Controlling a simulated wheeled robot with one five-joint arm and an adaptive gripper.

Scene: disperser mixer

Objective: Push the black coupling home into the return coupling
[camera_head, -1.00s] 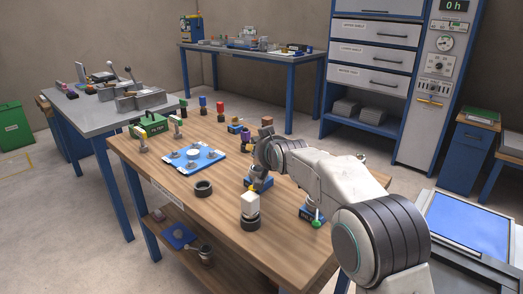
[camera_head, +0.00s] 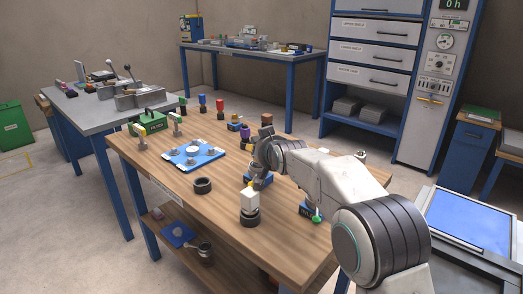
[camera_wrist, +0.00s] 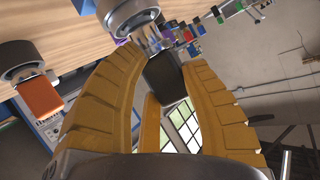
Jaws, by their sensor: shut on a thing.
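My gripper (camera_head: 260,180) is low over the right half of the wooden bench in the head view. In the wrist view its yellow fingers (camera_wrist: 162,95) are shut on a dark block-like piece, the black coupling (camera_wrist: 162,76). A grey round fitting (camera_wrist: 130,14), which looks like the return coupling, is close beyond the held piece at the top of the wrist view. I cannot tell whether the two touch or how deep the coupling sits. In the head view my gripper and wrist hide most of this spot.
A blue block (camera_head: 249,180) is beside my gripper. A white block on black rings (camera_head: 249,218) stands in front, with a black ring (camera_head: 203,186) to its left. A blue plate (camera_head: 213,154) is farther left. The bench's front left is clear.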

